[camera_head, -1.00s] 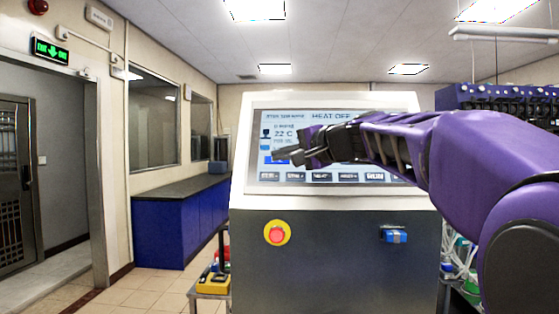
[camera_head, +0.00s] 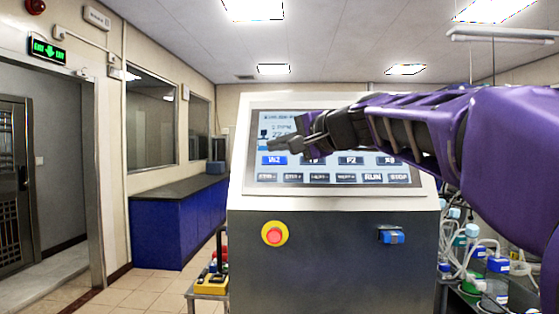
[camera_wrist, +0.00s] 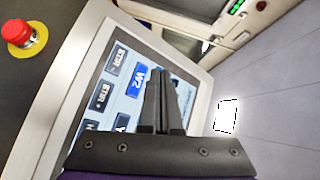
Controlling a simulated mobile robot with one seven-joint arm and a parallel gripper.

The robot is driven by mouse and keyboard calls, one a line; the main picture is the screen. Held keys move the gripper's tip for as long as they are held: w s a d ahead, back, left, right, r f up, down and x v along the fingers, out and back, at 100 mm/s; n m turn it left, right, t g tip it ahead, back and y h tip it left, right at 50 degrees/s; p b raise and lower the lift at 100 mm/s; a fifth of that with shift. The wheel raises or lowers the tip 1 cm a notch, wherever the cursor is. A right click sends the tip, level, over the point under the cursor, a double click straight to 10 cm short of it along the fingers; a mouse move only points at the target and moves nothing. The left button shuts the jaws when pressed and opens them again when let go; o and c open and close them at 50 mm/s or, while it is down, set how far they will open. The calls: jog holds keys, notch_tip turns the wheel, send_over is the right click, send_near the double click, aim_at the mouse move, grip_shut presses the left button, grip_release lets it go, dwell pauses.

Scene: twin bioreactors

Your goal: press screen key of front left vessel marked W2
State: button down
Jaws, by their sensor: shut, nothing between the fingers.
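The touch screen (camera_head: 345,167) is set in the sloped white-framed face of a control cabinet. Its W2 key (camera_head: 273,160) is lit blue at the left of the upper key row, and W2 also shows in the wrist view (camera_wrist: 136,79). My gripper (camera_head: 278,147) is shut and empty in front of the screen, its fingertips just above the W2 key in the head view. In the wrist view my fingers (camera_wrist: 161,75) point along the screen just right of W2. I cannot tell whether they touch the glass. My arm hides the screen's upper right part.
A red emergency button (camera_head: 275,234) on a yellow ring and a blue switch (camera_head: 391,236) sit on the cabinet front below. Tubing and bottles (camera_head: 478,250) stand at right. A dark-topped blue bench (camera_head: 180,215) is at left, with open floor before it.

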jog(key=shift+s+r, duration=0.5)
jog(key=shift+s, duration=0.35)
